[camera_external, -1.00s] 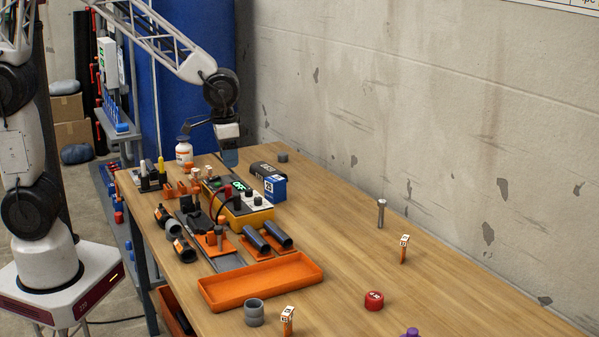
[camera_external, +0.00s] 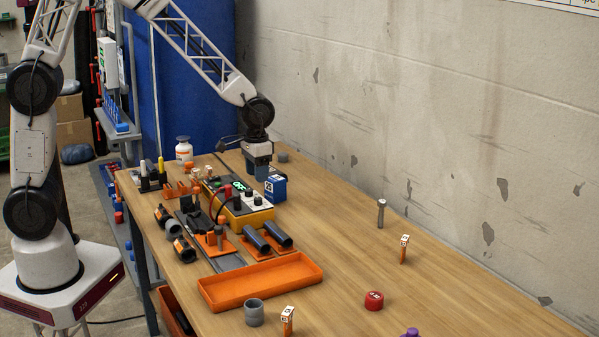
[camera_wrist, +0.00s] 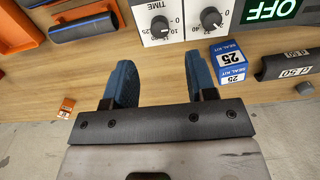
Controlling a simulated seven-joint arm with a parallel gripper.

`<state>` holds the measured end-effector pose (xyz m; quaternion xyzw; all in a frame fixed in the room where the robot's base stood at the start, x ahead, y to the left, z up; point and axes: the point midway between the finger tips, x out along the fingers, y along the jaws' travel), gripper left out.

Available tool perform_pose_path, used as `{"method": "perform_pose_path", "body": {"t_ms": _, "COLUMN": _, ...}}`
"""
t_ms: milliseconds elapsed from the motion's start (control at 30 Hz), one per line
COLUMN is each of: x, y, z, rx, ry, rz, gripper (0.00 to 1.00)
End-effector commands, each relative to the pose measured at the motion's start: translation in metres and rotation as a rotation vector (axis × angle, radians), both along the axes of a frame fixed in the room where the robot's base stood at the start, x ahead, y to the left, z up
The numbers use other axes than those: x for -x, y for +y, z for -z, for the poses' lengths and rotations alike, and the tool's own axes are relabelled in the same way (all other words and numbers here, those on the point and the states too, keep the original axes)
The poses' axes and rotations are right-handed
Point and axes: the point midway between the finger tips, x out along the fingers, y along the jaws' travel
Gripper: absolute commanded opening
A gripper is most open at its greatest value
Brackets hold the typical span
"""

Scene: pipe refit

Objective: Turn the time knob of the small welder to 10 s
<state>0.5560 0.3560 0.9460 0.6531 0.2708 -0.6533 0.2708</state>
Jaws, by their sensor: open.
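The small welder (camera_external: 248,215) is a yellow box with a pale knob panel on the bench; its green OFF display also shows in the wrist view (camera_wrist: 268,10). The time knob (camera_wrist: 160,26) is black, on the white panel beside the word TIME; its exact setting is too small to tell. A second black knob (camera_wrist: 211,17) sits to its right. My gripper (camera_wrist: 162,82) is open and empty, its blue fingers spread wide. The time knob shows beyond the gap between the fingertips, apart from them. In the external view my gripper (camera_external: 262,170) is behind the welder.
A blue seal kit box (camera_wrist: 228,62) stands close to the right finger, beside the welder. A dark part marked d 50 (camera_wrist: 288,64) lies farther right. Black pipes on orange holders (camera_external: 268,240) and an orange tray (camera_external: 260,282) are in front.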

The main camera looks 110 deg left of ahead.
Motion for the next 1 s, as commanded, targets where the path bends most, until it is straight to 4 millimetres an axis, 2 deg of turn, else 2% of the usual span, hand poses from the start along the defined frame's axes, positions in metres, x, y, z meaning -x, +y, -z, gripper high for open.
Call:
{"method": "perform_pose_path", "body": {"t_ms": 367, "x": 0.0, "y": 0.0, "z": 0.008, "rx": 0.0, "ry": 0.0, "rz": 0.0, "gripper": 0.52}}
{"method": "perform_pose_path", "body": {"t_ms": 1000, "x": 0.0, "y": 0.0, "z": 0.069, "rx": 0.0, "ry": 0.0, "rz": 0.001, "gripper": 0.52}}
